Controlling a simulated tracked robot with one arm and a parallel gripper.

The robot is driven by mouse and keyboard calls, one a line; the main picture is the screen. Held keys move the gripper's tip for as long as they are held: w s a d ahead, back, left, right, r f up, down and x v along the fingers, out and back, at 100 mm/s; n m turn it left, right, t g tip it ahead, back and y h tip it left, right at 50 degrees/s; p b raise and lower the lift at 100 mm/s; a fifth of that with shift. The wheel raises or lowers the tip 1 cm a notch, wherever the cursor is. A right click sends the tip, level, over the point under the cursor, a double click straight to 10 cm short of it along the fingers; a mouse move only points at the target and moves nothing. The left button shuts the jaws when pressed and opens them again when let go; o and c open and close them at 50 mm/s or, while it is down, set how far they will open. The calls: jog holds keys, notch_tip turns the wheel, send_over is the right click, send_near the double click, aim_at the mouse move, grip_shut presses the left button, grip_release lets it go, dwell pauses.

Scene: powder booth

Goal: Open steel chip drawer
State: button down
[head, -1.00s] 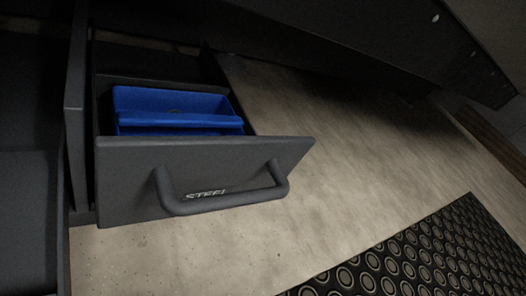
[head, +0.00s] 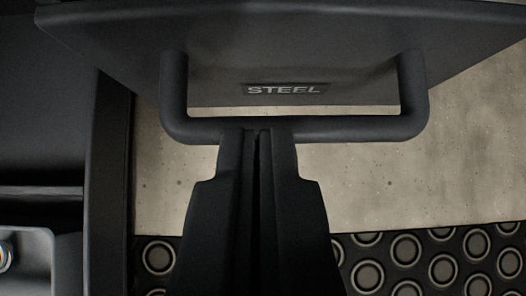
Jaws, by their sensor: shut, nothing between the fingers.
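The dark grey drawer front (head: 225,62) fills the top of the head view, with a plate (head: 285,89) reading STEEL. Its U-shaped handle (head: 345,128) hangs below the label, its bar running across the picture. My gripper (head: 258,133) is shut and empty, its fingers pointing up the picture. The fingertips overlap the left-middle part of the handle bar; I cannot tell whether they touch it. The inside of the drawer is out of view.
A dark cabinet side or panel (head: 108,180) stands at the left. A grey tray-like part (head: 28,245) with a shiny round item (head: 5,256) is at lower left. Pale concrete floor (head: 400,185) and a black mat with rings (head: 430,262) lie below.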

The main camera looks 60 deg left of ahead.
aim_at(252, 69)
jog(key=shift+b+x, duration=1.1)
jog(key=shift+x, duration=2)
jog(key=shift+s+f, duration=0.1)
jog(key=shift+s, duration=0.15)
